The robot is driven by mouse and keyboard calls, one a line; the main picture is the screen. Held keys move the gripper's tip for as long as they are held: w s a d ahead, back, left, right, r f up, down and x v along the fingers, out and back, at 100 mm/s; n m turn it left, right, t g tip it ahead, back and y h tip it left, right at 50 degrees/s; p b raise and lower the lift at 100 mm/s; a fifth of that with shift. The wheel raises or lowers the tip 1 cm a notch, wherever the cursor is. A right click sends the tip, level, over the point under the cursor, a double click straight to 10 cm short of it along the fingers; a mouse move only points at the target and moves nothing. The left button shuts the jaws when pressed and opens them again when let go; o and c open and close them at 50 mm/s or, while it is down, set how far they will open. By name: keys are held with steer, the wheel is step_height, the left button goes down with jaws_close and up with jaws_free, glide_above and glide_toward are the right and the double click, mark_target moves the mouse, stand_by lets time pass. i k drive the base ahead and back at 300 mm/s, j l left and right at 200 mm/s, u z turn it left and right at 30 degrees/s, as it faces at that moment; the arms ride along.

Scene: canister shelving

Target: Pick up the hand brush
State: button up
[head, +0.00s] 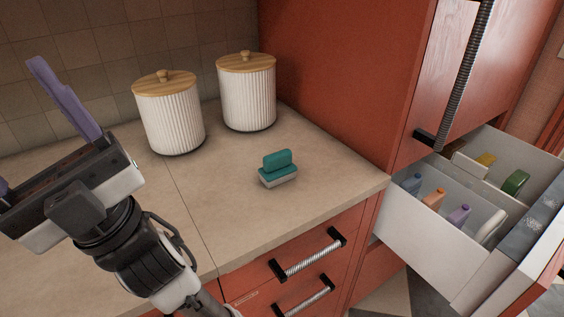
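The hand brush (278,168) has a teal handle and back over a pale grey bristle base. It stands upright, bristles down, on the beige countertop near the front edge, right of centre. My gripper (42,135) is at the far left of the head view, well apart from the brush. Its purple fingers are spread wide, with nothing seen between them. One finger is in full view; the other is mostly cut off by the left edge.
Two white ribbed canisters (170,115) (247,95) with wooden lids stand behind the brush. A tall red cabinet (340,75) borders the counter at right. An open drawer (415,222) holds several bottles. The counter around the brush is clear.

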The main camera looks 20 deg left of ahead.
mark_target(278, 168)
steer(key=i+l, duration=0.1)
steer(key=l, duration=1)
steer(key=l+u, duration=0.25)
steer(key=u, duration=0.2)
steer(key=i+l+u, duration=0.1)
steer(key=l+u, duration=0.15)
steer(key=u, duration=0.2)
steer(key=i+j+u, duration=0.1)
steer(key=u, duration=0.85)
steer(key=i, duration=0.85)
